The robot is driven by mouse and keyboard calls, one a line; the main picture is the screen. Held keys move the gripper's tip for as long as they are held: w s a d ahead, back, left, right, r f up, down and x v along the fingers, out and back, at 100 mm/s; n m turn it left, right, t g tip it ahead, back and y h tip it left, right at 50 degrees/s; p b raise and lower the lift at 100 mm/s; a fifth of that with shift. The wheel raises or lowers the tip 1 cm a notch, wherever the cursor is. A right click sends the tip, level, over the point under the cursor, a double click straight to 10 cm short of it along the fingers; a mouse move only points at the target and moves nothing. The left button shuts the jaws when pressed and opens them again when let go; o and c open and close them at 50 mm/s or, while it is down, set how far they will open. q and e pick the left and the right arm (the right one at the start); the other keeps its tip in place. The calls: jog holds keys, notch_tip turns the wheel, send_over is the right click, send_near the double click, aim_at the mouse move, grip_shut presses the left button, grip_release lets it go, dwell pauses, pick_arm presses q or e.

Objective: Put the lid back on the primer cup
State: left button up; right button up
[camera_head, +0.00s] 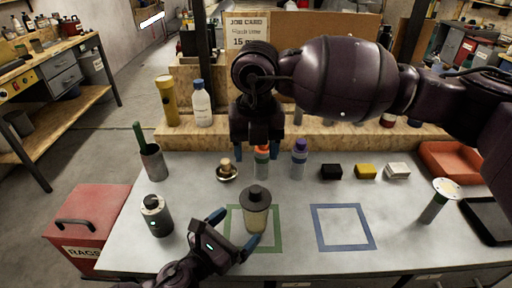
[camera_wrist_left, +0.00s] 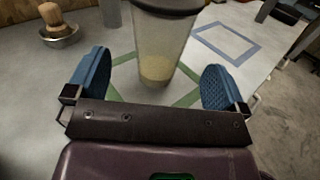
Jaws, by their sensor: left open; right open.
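The primer cup (camera_head: 257,222) is translucent with beige contents low inside and stands upright within the green square outline (camera_head: 233,240). A dark lid (camera_head: 256,197) with a knob sits on its top; I cannot tell if it is fully seated. In the left wrist view the cup (camera_wrist_left: 157,50) stands between and beyond the blue fingertips, with the dark lid's edge (camera_wrist_left: 165,7) cut by the frame top. My left gripper (camera_head: 234,231) is open, low at the cup's near left side. My right gripper (camera_head: 257,152) is open, pointing down behind and above the cup, partly covering an orange-capped bottle (camera_head: 262,163).
A purple-capped bottle (camera_head: 299,160), a small bowl with a wooden-handled brush (camera_head: 227,171), and black, yellow and white blocks (camera_head: 365,171) stand behind. A grey canister (camera_head: 156,216) is at left, a round-topped cylinder (camera_head: 438,200) at right. The blue square (camera_head: 343,248) is empty.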

pick_arm(q)
jog(key=shift+v, duration=1.7)
pick_arm(e)
jog(key=shift+f, duration=0.3)
